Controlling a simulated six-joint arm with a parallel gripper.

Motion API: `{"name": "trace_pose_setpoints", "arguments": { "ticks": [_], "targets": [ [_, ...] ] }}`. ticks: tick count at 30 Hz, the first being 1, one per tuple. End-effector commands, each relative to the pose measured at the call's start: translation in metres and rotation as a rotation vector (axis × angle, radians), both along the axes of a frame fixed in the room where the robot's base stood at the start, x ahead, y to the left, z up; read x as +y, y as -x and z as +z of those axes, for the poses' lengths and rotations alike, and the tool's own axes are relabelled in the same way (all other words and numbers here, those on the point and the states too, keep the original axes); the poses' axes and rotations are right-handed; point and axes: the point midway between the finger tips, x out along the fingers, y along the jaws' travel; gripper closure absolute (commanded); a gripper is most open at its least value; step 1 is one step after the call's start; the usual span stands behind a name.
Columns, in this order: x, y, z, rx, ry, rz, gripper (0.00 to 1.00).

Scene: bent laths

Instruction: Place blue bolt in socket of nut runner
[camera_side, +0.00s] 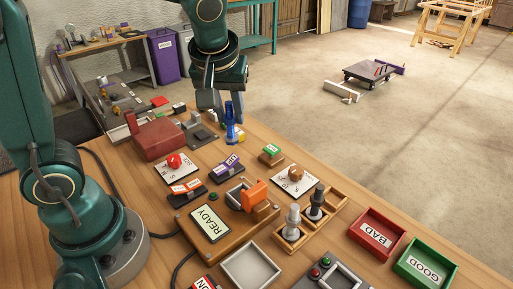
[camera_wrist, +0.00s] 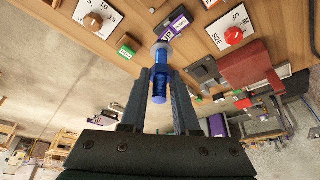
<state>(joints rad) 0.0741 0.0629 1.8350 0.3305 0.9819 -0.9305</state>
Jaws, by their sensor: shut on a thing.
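The blue bolt (camera_side: 230,124) hangs upright from my gripper (camera_side: 222,106) at the far side of the bench in the side view. In the wrist view my gripper (camera_wrist: 158,90) has its two dark fingers closed on either side of the blue bolt (camera_wrist: 160,78). I cannot tell whether the lower end touches the bench. No part is clearly marked as the nut runner; a device with a READY screen (camera_side: 210,224) and an orange part (camera_side: 254,195) stands mid-bench.
A red machine (camera_side: 158,136) stands left of the bolt. Labelled blocks and dial plates (camera_side: 295,179) lie in front. A wooden rack (camera_side: 290,240) holds a grey and a black piece. A red BAD tray (camera_side: 377,234) and green GOOD tray (camera_side: 426,263) sit at right.

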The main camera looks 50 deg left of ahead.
Motion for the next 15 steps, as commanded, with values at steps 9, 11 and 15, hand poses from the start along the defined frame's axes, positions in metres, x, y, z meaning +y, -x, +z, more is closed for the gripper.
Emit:
{"name": "trace_pose_setpoints", "arguments": {
  "ticks": [9,11,15],
  "targets": [
    [0.043,0.062,0.024,-0.006,0.003,0.362,1.00],
    [0.044,0.064,0.027,-0.005,0.003,0.360,1.00],
    [0.035,0.062,0.026,0.000,0.004,0.354,1.00]
  ]
}}
